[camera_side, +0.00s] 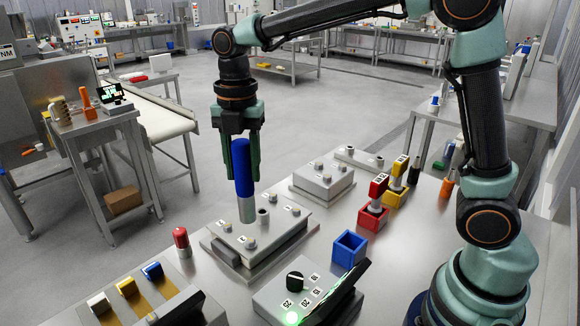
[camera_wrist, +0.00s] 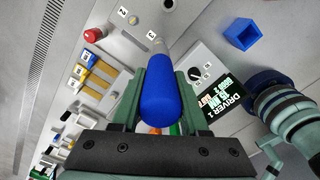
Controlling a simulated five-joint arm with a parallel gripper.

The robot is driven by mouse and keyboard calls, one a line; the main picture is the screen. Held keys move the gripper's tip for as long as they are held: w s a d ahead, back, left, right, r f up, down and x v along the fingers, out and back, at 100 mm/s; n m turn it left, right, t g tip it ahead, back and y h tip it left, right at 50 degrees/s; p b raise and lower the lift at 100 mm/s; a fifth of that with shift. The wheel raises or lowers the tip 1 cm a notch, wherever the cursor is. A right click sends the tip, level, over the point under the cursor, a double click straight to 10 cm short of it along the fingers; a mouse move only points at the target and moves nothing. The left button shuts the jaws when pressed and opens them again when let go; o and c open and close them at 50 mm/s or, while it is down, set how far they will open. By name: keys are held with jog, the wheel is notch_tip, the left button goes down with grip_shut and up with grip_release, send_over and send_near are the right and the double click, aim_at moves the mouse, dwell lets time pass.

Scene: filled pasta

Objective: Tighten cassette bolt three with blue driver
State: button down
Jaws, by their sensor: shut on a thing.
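My gripper (camera_side: 241,160) is shut on the blue driver (camera_side: 243,168), which is upright with its grey socket pointing down. The driver also fills the middle of the wrist view (camera_wrist: 160,98). The socket is over the grey cassette plate (camera_side: 290,236), which has several bolts and small number labels. One bolt (camera_side: 250,242) stands at the plate's front, just below the driver in the side view. In the wrist view the socket is next to label 3 (camera_wrist: 150,36). The bolt at that label is hidden, and I cannot tell whether the socket touches it.
An empty blue holder (camera_side: 349,250) stands to the right. The dial box (camera_side: 275,294) shows a green light. Red (camera_side: 377,190) and yellow (camera_side: 398,171) drivers stand in holders behind. A red-topped peg (camera_side: 181,240) is left of the plate. A second plate (camera_side: 323,178) lies behind.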

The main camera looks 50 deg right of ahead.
aim_at(246, 199)
jog(key=shift+f, duration=3.75)
dwell(0.7)
